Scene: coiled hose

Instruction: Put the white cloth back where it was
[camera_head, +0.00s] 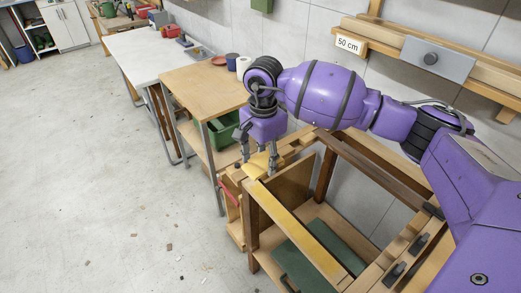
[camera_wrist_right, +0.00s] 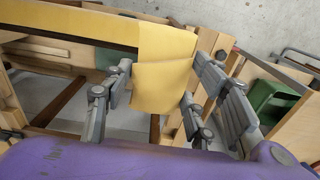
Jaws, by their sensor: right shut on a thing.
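My right gripper (camera_head: 258,169) points down at the left end of the wooden bench frame. Its fingers are shut on a thin yellow cloth or sheet (camera_head: 253,173). In the right wrist view, the yellow piece (camera_wrist_right: 163,84) hangs folded between the fingers of the right gripper (camera_wrist_right: 160,90). It lies against or over a yellowish rail (camera_wrist_right: 70,20); whether it is free of the rail I cannot tell. I see no cloth that looks clearly white. My left gripper is out of view.
The open wooden frame (camera_head: 300,235) has dark green panels (camera_head: 318,250) low inside. A wooden table (camera_head: 205,82) with a white roll (camera_head: 243,66) stands beyond, a green bin (camera_head: 225,130) beneath it. A wall shelf (camera_head: 435,60) is above my arm.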

